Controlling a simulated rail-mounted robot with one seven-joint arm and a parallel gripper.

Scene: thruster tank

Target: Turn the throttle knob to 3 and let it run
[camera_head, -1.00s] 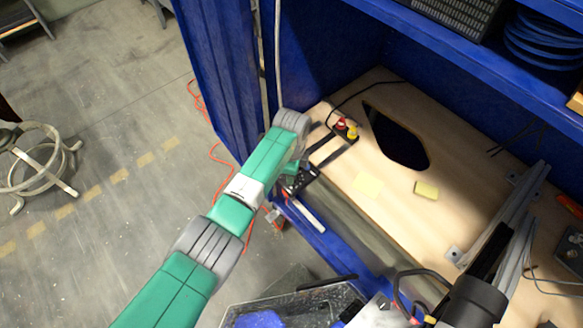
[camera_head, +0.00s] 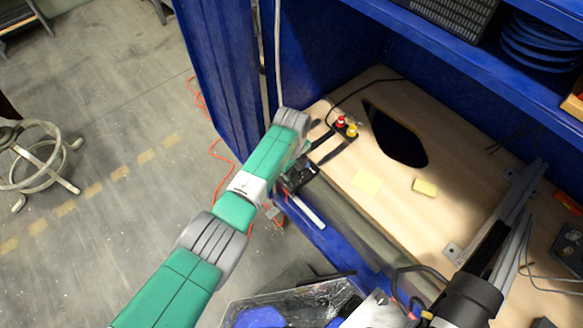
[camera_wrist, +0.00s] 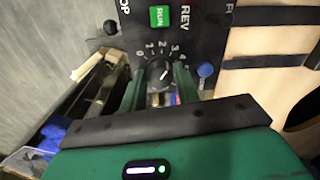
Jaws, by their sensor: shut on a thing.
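The throttle knob (camera_wrist: 160,74) is a round dark knob with a light pointer line, set in a numbered dial on a black control panel (camera_wrist: 205,40). My gripper (camera_wrist: 160,82) has one green finger on each side of the knob and is shut on it. The pointer seems to lean up and right, but I cannot read its number for certain. A green RUN button (camera_wrist: 160,16) is above the dial, beside the REV label. In the head view the control panel (camera_head: 305,174) is at the bench's front edge, largely hidden by my arm.
A blue button (camera_wrist: 205,70) is close right of my gripper, and a black ball-ended lever (camera_wrist: 110,27) is up left.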

